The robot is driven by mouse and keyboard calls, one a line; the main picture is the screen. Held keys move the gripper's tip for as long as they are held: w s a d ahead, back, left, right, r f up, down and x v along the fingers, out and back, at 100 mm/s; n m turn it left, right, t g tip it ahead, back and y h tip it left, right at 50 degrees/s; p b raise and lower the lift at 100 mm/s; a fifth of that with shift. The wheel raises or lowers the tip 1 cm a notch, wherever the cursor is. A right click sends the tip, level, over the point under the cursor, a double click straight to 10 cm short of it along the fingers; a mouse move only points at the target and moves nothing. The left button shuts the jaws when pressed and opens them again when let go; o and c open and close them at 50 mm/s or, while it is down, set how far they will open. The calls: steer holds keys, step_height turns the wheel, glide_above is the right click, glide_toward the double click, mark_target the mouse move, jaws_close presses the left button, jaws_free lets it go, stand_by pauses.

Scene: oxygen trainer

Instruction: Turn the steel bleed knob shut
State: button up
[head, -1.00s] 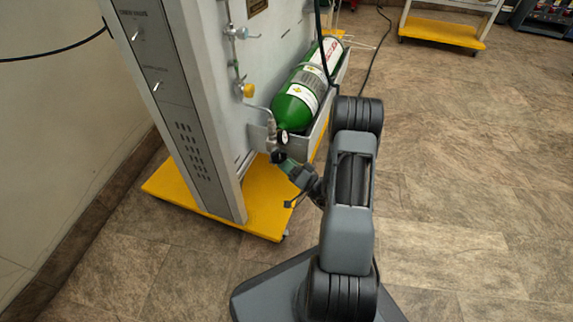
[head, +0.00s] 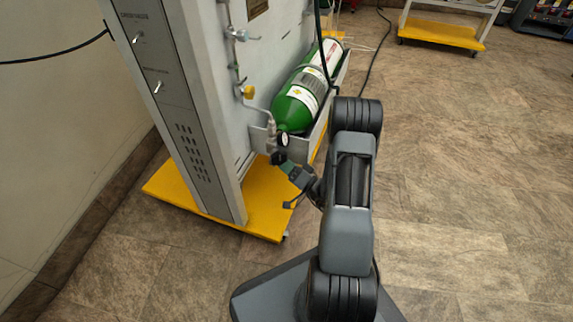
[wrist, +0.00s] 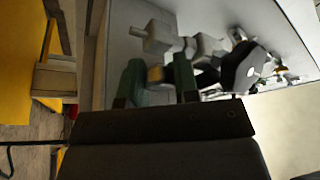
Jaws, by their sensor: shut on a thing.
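The green oxygen cylinder (head: 298,98) lies in a tray on the side of the grey panel stand. At its near end are the valve fittings and a round gauge (head: 283,139). My gripper (head: 280,161) is at these fittings, just below the gauge. In the wrist view its two green fingers (wrist: 158,74) are closed around a small part with a yellowish sheen, which appears to be the steel bleed knob (wrist: 156,74). The fingers hide most of it, so its turn position cannot be read. Steel fittings (wrist: 165,38) and a dark gauge (wrist: 243,70) sit just beyond the fingers.
The grey panel (head: 190,110) stands on a yellow wheeled base (head: 262,215), close to my gripper. A yellow knob (head: 248,91) and thin pipework are on the panel above. A black hose hangs by the cylinder.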

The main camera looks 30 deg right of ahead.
steer(key=m, duration=0.1)
steer(key=m+h+p, duration=0.1)
steer(key=m, duration=0.1)
steer(key=shift+r+g, duration=0.2)
steer(key=shift+g, duration=0.1)
steer(key=shift+f+m+h+p, duration=0.2)
steer(key=shift+m+h+p, duration=0.25)
steer(key=shift+m, duration=0.35)
steer(key=o, duration=0.9)
steer(key=shift+p+v, duration=1.15)
steer(key=shift+v, duration=5.75)
